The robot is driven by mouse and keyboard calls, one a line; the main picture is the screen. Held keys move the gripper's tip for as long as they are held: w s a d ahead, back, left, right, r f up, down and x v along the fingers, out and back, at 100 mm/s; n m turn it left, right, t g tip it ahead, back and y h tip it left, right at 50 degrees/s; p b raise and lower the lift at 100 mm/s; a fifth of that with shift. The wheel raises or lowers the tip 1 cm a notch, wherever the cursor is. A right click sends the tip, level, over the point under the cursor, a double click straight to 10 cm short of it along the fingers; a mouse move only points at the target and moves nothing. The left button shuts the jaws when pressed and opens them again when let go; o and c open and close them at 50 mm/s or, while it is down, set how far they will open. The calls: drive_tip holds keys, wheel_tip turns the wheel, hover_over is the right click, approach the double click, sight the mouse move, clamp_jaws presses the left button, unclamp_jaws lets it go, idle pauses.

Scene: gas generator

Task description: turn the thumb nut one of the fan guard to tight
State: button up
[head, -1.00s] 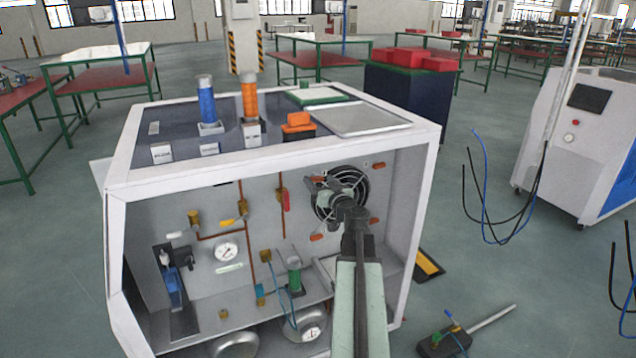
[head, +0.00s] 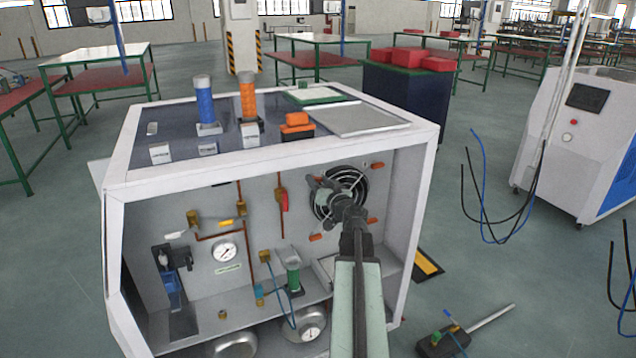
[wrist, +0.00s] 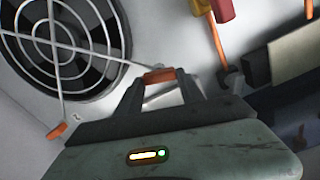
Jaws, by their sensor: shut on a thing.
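My gripper (head: 316,182) is at the guard's upper left. In the wrist view my gripper (wrist: 158,80) is shut on an orange thumb nut (wrist: 158,75), with one finger on each side. Other orange thumb nuts sit at the guard's upper right (head: 378,165), lower right (head: 373,220) and lower left (head: 316,237). The held nut is hidden in the head view.
Left of the guard are a red-handled valve (head: 284,200), copper pipes and a pressure gauge (head: 225,251). The cabinet's white right post (head: 410,235) stands close to my arm.

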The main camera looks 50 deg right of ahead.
drive_tip(key=m, duration=0.7)
drive_tip(key=shift+d, duration=0.15)
drive_tip(key=m, duration=0.3)
drive_tip(key=shift+f+m, duration=0.1)
drive_tip(key=shift+m, duration=0.3)
drive_tip(key=shift+f+m, duration=0.1)
drive_tip(key=shift+m, duration=1.8)
drive_tip(key=shift+b, duration=0.3)
drive_tip(key=o, duration=1.4)
drive_tip(key=shift+c, duration=0.2)
